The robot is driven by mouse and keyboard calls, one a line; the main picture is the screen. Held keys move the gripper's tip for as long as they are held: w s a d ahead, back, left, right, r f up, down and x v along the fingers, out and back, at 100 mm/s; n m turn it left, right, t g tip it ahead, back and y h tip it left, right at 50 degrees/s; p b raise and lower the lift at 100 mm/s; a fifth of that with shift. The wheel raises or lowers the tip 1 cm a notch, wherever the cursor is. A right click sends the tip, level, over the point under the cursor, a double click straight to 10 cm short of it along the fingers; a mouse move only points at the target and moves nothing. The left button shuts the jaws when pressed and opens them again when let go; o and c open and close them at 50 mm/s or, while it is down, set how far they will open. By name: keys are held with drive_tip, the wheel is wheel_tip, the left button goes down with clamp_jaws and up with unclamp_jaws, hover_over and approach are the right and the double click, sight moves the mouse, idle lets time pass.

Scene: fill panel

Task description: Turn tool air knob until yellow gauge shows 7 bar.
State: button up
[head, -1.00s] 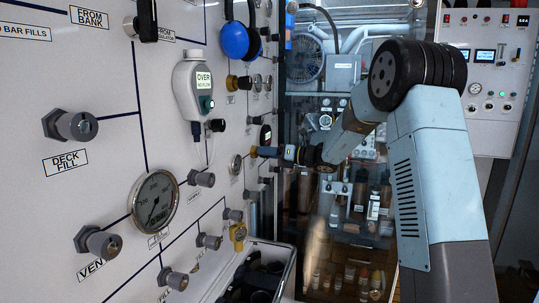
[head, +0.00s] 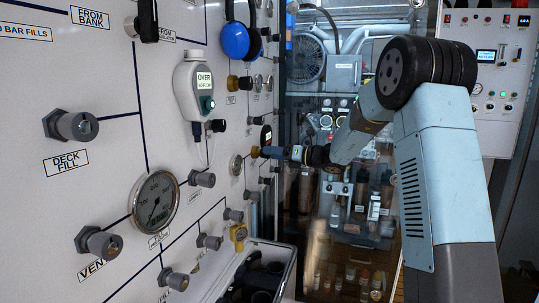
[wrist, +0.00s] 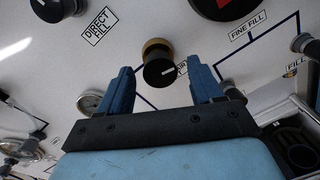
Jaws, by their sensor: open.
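A black knob with a brass collar (wrist: 158,68) stands out from the panel in the wrist view. The label beside it is partly hidden, with only its end showing. My gripper (wrist: 162,88) is open, its two blue fingers on either side of the knob with gaps visible. In the head view my gripper (head: 272,152) is at the panel beside the brass collar (head: 254,152). A small round gauge (wrist: 90,103) is partly behind the left finger; its reading is not legible. I cannot identify a yellow gauge; a small yellow part (head: 238,232) shows lower on the panel.
A larger gauge (head: 154,202) and a hanging grey-white device (head: 194,90) are on the near panel.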

drive_tip(key=v, duration=1.1)
drive_tip(key=shift+d, duration=0.2)
drive_tip(key=shift+s, duration=0.15)
idle(1.4)
idle(0.6)
